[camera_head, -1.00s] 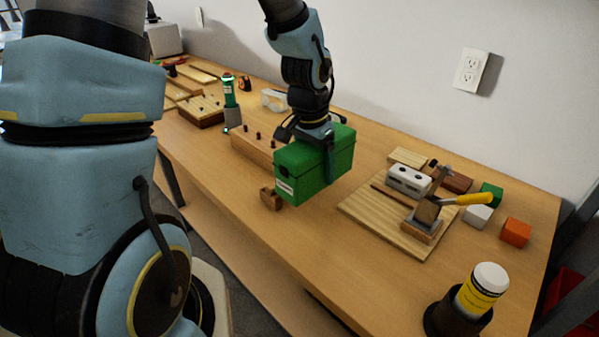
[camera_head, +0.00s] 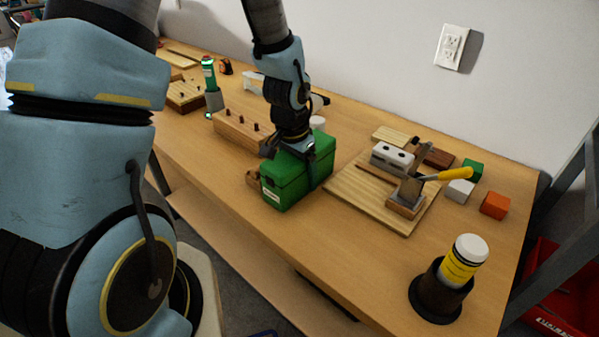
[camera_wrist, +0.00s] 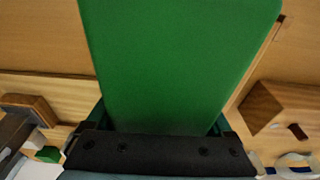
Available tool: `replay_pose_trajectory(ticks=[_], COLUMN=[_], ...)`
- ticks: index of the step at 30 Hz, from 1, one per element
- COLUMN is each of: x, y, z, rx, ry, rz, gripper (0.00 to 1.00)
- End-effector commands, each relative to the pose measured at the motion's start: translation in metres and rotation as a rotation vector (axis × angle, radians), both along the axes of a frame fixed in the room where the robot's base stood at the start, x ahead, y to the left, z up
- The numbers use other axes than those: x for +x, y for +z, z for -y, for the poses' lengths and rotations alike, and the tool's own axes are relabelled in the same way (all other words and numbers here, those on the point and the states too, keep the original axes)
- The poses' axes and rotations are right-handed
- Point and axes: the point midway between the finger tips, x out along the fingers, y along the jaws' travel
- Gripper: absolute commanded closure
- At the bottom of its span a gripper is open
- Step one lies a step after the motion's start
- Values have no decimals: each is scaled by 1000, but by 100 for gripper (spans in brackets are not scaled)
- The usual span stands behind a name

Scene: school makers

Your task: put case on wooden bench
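The case is a green box (camera_head: 284,186) with a small white label, upright at the middle of the wooden bench (camera_head: 262,236). It is at or very near the bench top; I cannot tell for sure whether it touches. My gripper (camera_head: 302,165) comes down from above with its fingers astride the case, shut on it. In the wrist view the green top of the case (camera_wrist: 175,60) fills the middle, between the fingers of my gripper (camera_wrist: 160,125). The far finger is mostly hidden by the case.
A wooden board (camera_head: 345,190) with a grey block, a small clamp-like tool and a yellow-handled tool lies right of the case. A pegged wooden block (camera_head: 235,134) stands behind left. A small brown wooden piece (camera_head: 253,178) is close at its left. A yellow-labelled bottle (camera_head: 463,260) stands front right.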

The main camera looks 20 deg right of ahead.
Motion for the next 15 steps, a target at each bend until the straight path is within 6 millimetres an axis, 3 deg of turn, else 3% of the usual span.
replay_pose_trajectory(ticks=[3,15], x=[0,0], y=[0,11], z=[0,-1], rx=[1,-2], ry=[0,1], rz=[0,1], gripper=[1,0])
